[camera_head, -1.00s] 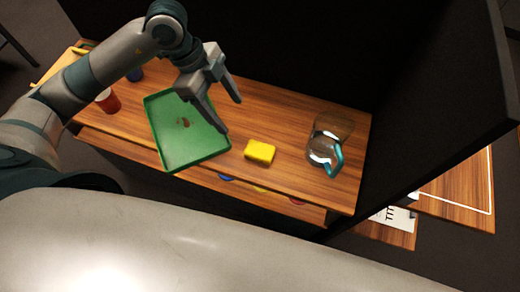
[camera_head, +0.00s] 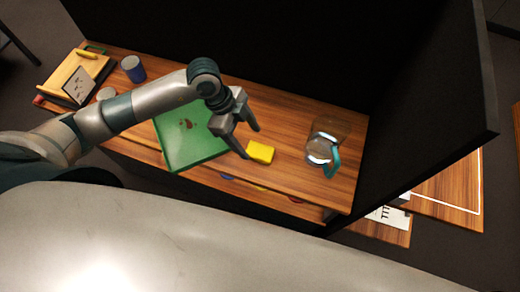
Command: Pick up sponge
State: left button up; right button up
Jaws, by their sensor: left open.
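The yellow sponge (camera_head: 261,152) lies on the wooden table (camera_head: 300,180), just right of the green tray. My left gripper (camera_head: 252,143) is open, with its fingers pointing down toward the sponge. In the picture its fingertips come close to the sponge's upper left side. Nothing is between the fingers that I can make out, and I cannot tell whether a finger touches the sponge. My right gripper is out of view.
The green tray (camera_head: 185,150) is partly behind my left arm. A clear pitcher with a teal handle (camera_head: 333,164) stands right of the sponge. A dark blue cup (camera_head: 133,69) and a wooden board (camera_head: 75,72) are at the left. A black partition (camera_head: 430,120) borders the right side.

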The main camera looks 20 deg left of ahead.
aim_at(260, 151)
pick_arm(q)
jog(key=shift+d+f, duration=0.1)
jog(key=shift+f, duration=0.15)
jog(key=shift+d+f+p, duration=0.3)
jog(key=shift+d+p, duration=0.05)
jog(key=shift+p, duration=0.1)
jog(key=x, duration=0.1)
jog(key=p+x, duration=0.1)
jog(key=x, duration=0.1)
jog(key=shift+w+d+r, duration=0.1)
jog(key=shift+w+d, duration=0.1)
jog(key=shift+d, duration=0.05)
jog(key=shift+d+f+p, duration=0.2)
jog(key=shift+f+p, duration=0.15)
jog(key=shift+f, duration=0.3)
jog(key=c, duration=1.1)
